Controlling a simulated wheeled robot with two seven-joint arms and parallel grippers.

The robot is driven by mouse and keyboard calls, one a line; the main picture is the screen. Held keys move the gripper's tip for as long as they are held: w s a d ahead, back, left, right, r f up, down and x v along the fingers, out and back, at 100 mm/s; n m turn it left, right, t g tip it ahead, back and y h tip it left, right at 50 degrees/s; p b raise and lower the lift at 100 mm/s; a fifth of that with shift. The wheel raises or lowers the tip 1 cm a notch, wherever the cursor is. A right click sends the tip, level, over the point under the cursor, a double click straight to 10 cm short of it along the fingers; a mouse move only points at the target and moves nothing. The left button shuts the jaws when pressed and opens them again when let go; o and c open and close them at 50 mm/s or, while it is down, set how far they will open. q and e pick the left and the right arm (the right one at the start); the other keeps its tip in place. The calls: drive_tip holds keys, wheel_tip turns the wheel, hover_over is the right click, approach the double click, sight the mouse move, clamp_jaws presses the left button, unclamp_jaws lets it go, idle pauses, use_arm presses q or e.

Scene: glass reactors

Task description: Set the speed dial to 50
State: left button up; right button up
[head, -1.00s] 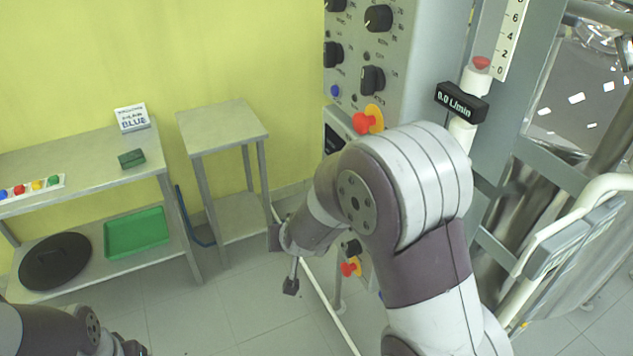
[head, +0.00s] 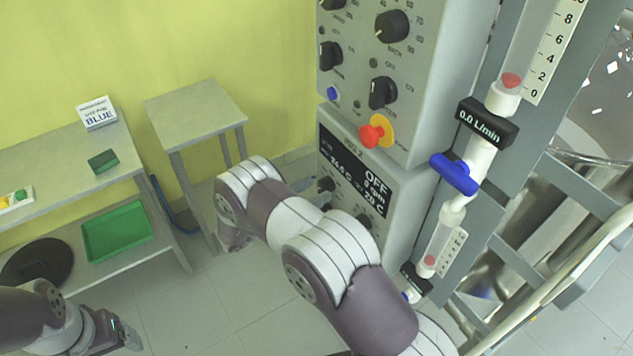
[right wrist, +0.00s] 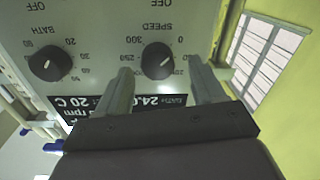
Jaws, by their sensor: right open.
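The speed dial (right wrist: 158,60) is a black round knob under the label SPEED, seen upside down in the right wrist view. I cannot read its pointer setting surely. It also shows in the head view (head: 326,185), at the left of the lower panel. My right gripper (right wrist: 160,74) is open, with one finger on each side of the dial in that picture; contact cannot be told. In the head view my right arm largely hides it. The display (head: 358,178) reads OFF, 0 rpm and 20 C. My left gripper (head: 122,336) is at the lower left, its jaws unclear.
The bath dial (right wrist: 48,63) is beside the speed dial. A red stop button (head: 373,133) and more knobs are above on the cabinet. A blue valve handle (head: 455,174) projects at the right. A small empty table (head: 195,110) stands at the left.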

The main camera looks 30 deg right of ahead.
drive_tip(key=shift+s+d+r, duration=0.1)
drive_tip(key=shift+s+d, duration=0.05)
drive_tip(key=shift+d, duration=0.7)
drive_tip(key=c, duration=1.1)
drive_tip(key=shift+o, duration=0.2)
